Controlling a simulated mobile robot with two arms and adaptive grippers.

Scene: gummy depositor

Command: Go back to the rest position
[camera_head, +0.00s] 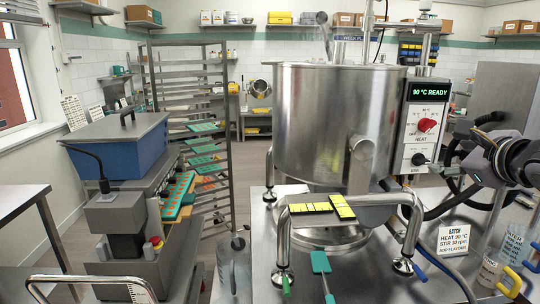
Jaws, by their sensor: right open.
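My right arm comes in from the right edge. Its gripper (464,162) is open and empty, to the right of the kettle's control box (423,125), above the metal table. The fingers are small and dark against dark hoses, so their exact gap is hard to make out. My left gripper is not in view. The large steel kettle (325,120) stands in the middle, and its display reads 90 °C READY.
A batch sign (453,240) and measuring jugs (511,243) stand on the right of the steel table (400,285). The depositor (120,150) is at left, beside a tray rack (190,75). Floor shows between them.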

